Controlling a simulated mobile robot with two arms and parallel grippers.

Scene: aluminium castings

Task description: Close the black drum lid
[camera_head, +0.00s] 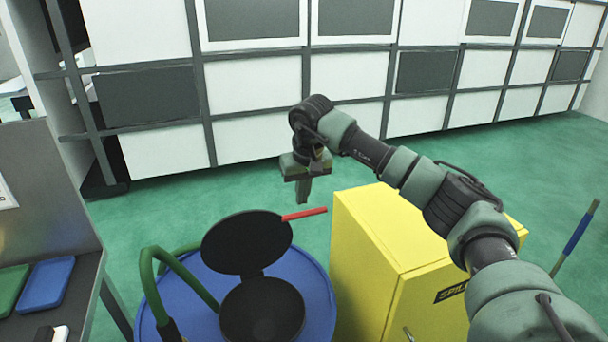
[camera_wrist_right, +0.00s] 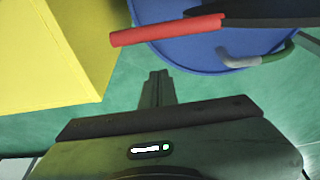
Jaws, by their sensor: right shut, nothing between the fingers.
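The black drum lid (camera_head: 247,243) is a round black disc standing raised and tilted open on the blue drum (camera_head: 318,300). A red handle (camera_head: 304,213) sticks out from the lid to the right; it also shows in the wrist view (camera_wrist_right: 165,30), beside the lid's dark edge (camera_wrist_right: 270,14). A round black opening or funnel (camera_head: 262,312) lies in front of the lid on the drum top. My left gripper is not in view.
A yellow cabinet (camera_head: 365,250) stands right of the drum, under my right arm. A green hose (camera_head: 180,275) arches at the drum's left. A bench with a blue tray (camera_head: 46,284) and a green tray (camera_head: 10,290) is at left. Green floor lies open behind the drum.

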